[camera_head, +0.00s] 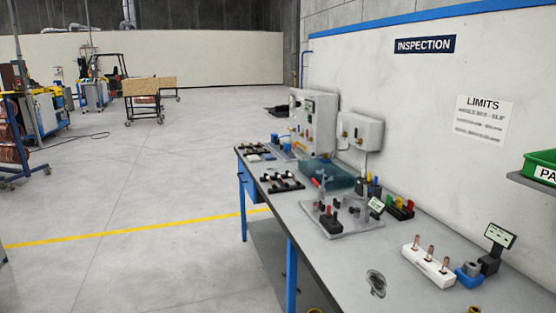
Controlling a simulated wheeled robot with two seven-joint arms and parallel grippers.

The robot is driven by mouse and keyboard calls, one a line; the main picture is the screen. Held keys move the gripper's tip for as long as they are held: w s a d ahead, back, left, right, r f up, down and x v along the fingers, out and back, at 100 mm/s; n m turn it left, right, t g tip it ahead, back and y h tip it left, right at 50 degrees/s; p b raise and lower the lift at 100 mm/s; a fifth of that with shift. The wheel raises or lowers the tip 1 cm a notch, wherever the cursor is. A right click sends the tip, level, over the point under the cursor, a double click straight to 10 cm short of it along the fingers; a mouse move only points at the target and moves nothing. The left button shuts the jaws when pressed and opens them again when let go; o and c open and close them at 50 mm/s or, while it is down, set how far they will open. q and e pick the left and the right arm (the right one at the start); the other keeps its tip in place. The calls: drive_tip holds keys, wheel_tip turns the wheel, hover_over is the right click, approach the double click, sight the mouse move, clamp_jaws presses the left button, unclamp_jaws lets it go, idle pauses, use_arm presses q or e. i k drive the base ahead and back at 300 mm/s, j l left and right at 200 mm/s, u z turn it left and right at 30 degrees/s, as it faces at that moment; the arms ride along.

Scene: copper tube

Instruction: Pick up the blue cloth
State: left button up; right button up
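I cannot make out a blue cloth for certain. A small blue item (275,139) lies at the far end of the grey workbench (345,262), too small to identify.
The bench runs along the right wall. On it are a teal tray (325,175), a grey fixture plate (342,224), a white block with copper pieces (428,266) and a blue holder (469,274). A green bin (541,165) sits on a shelf at right. Floor left of the bench is clear.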

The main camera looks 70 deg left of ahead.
sight(269, 156)
drive_tip(key=u, duration=2.45)
drive_tip(key=i+j+u, duration=0.15)
drive_tip(key=i+j, duration=0.2)
drive_tip(key=i+j+u, duration=0.2)
drive_tip(key=i, duration=0.4)
drive_tip(key=i+j+u, duration=0.15)
drive_tip(key=i, duration=0.35)
drive_tip(key=i+j+u, duration=0.15)
drive_tip(key=i, duration=1.15)
drive_tip(key=i+z, duration=0.15)
drive_tip(key=i, duration=1.35)
drive_tip(key=i+j+z, duration=0.1)
drive_tip(key=i, duration=0.65)
drive_tip(key=i+j+z, duration=0.1)
drive_tip(key=i, duration=0.65)
drive_tip(key=i+z, duration=0.5)
drive_tip(key=z, duration=0.2)
drive_tip(key=i+j+z, duration=0.2)
drive_tip(key=z, duration=0.15)
